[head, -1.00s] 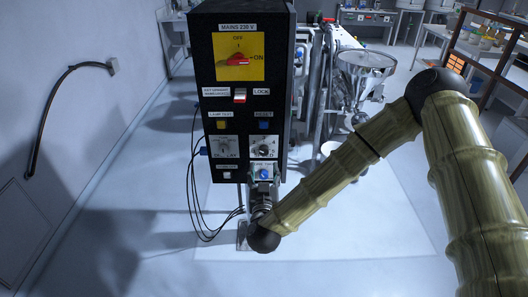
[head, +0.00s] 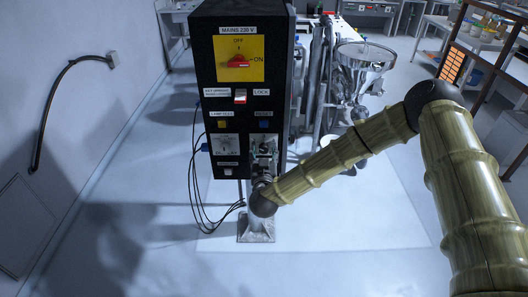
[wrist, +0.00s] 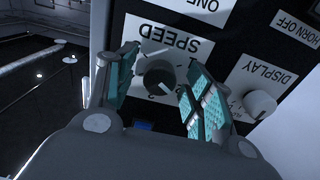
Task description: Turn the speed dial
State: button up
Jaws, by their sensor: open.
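The speed dial (wrist: 160,80) is a dark round knob with a pale pointer mark, on a white plate lettered SPEED. In the wrist view it sits between the two teal-padded fingers of my gripper (wrist: 162,82), which is open around it. In the head view my gripper (head: 264,152) is at the lower right of the black control panel (head: 211,90) and largely covers the dial.
The panel also carries a red MAINS switch (head: 239,62) on a yellow plate, a LOCK rocker (head: 240,96), yellow (head: 222,124) and blue (head: 264,124) buttons. A white DISPLAY knob (wrist: 260,104) sits beside my right finger. A metal hopper (head: 364,58) stands behind.

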jog(key=c, duration=1)
jog(key=shift+f+b, duration=0.1)
jog(key=shift+b, duration=0.3)
jog(key=shift+f+m+b, duration=0.1)
jog(key=shift+m+b, duration=0.6)
jog(key=shift+b, duration=0.05)
jog(key=m+b, duration=0.4)
jog(key=b, duration=0.1)
jog(key=shift+f, duration=0.1)
jog(key=m+b, duration=0.3)
jog(key=b, duration=0.1)
jog(key=shift+m, duration=0.3)
jog(key=m+b, duration=0.2)
jog(key=shift+r+b, duration=0.25)
jog(key=shift+b, duration=0.1)
jog(key=shift+r+m, duration=0.1)
jog(key=shift+m, duration=0.4)
